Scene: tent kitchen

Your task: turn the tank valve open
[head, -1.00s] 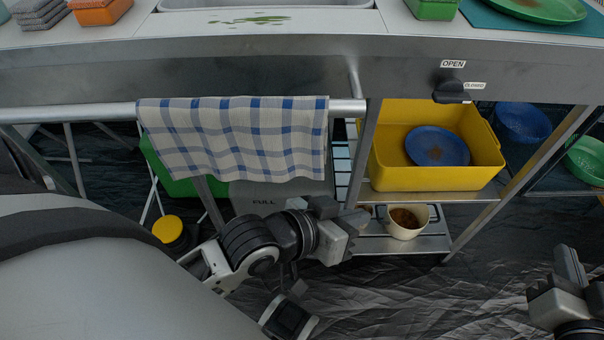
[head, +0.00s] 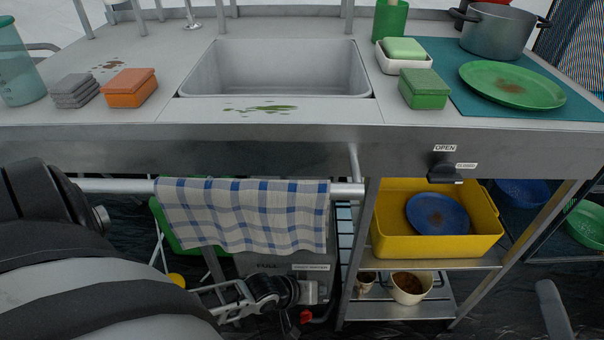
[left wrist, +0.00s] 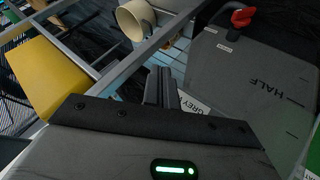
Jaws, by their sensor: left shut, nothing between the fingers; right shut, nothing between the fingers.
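A grey tank (head: 285,263) marked FULL stands under the counter, behind the hanging towel. It also shows in the left wrist view (left wrist: 262,85), with a HALF mark and a red valve handle (left wrist: 243,17) at its corner. A small red part (head: 305,316) shows low at the tank in the head view. A black knob (head: 444,174) sits on the counter front beside OPEN and CLOSED labels. My left gripper (head: 322,291) is shut and empty in front of the tank; its fingers (left wrist: 161,88) are apart from the red handle. My right gripper (head: 550,300) is shut, partly visible at lower right.
A checked towel (head: 245,215) hangs on the rail (head: 345,190) above my left gripper. A shelf post (head: 357,265) stands close right of it. The shelves hold a yellow bin (head: 390,243) and a cream cup (head: 408,289). A sink (head: 275,70) is above.

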